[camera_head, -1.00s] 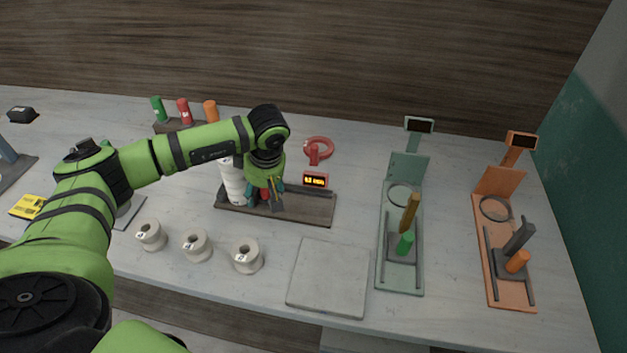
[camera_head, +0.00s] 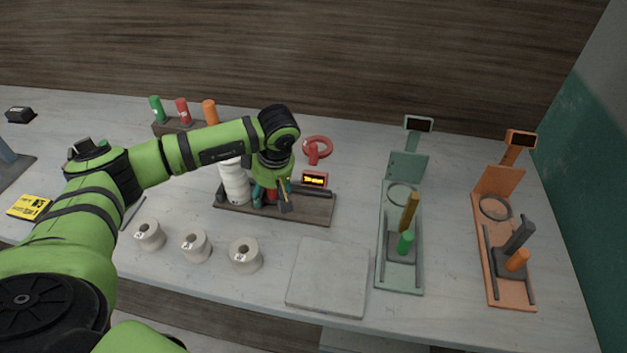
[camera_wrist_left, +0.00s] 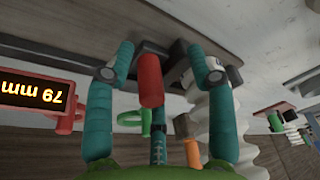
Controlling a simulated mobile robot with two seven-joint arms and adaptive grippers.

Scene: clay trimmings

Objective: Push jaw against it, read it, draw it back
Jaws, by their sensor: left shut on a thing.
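The gauge with a dark wooden base (camera_head: 310,213) stands mid-table. A white ribbed column (camera_head: 234,182) stands at its left end; it also shows in the left wrist view (camera_wrist_left: 240,125). My left gripper (camera_head: 270,198) is over the base, just right of the column. It is shut on the sliding jaw, whose red peg (camera_wrist_left: 150,80) shows between the teal fingers. Whether the jaw touches the column is hidden. The red-framed display (camera_head: 315,180) is lit; in the left wrist view this display (camera_wrist_left: 33,95) appears upside down and seems to read 79 mm. My right gripper is out of view.
A green gauge (camera_head: 387,270) and an orange gauge (camera_head: 490,270) stand right, displays dark. White spools (camera_head: 245,255) line the front edge beside a bare grey slab (camera_head: 328,278). Coloured cylinders (camera_head: 183,111) stand behind my arm. A red ring (camera_head: 318,147) is behind the gauge.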

